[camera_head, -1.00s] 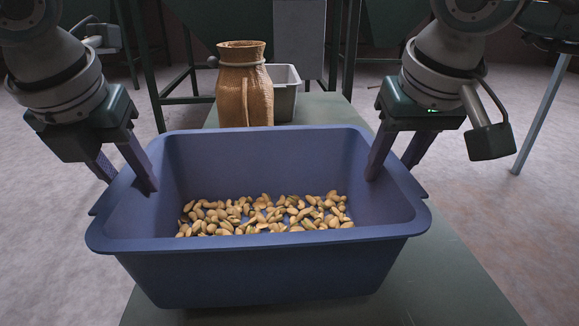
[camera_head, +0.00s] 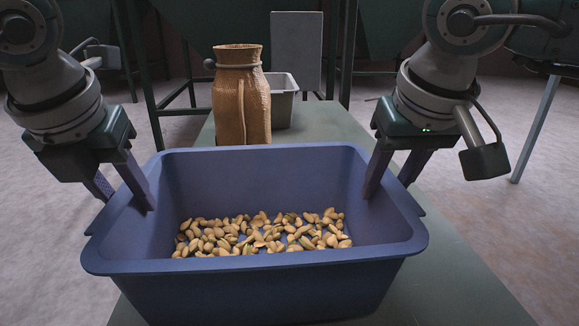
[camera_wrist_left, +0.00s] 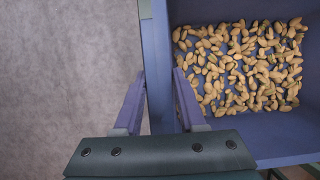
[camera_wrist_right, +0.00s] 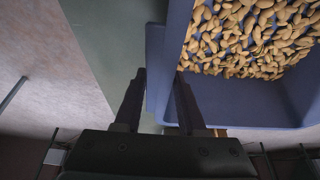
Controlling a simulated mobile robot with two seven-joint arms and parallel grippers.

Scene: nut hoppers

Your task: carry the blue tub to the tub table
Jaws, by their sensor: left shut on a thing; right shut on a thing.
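The blue tub (camera_head: 250,277) is in front of me in the head view, with several loose nuts (camera_head: 262,235) spread over its floor. My left gripper (camera_head: 125,203) is shut on the tub's left wall, one finger inside and one outside. My right gripper (camera_head: 388,190) is shut on the right wall in the same way. The left wrist view shows the tub's wall (camera_wrist_left: 158,70) between the fingers (camera_wrist_left: 155,100). The right wrist view shows the tub's wall (camera_wrist_right: 176,50) between the fingers (camera_wrist_right: 157,100). Whether the tub's underside touches the table is hidden.
A green-grey table (camera_head: 445,275) runs under and beyond the tub. Dark metal legs (camera_head: 345,60) stand behind. Open floor (camera_head: 60,225) lies left.

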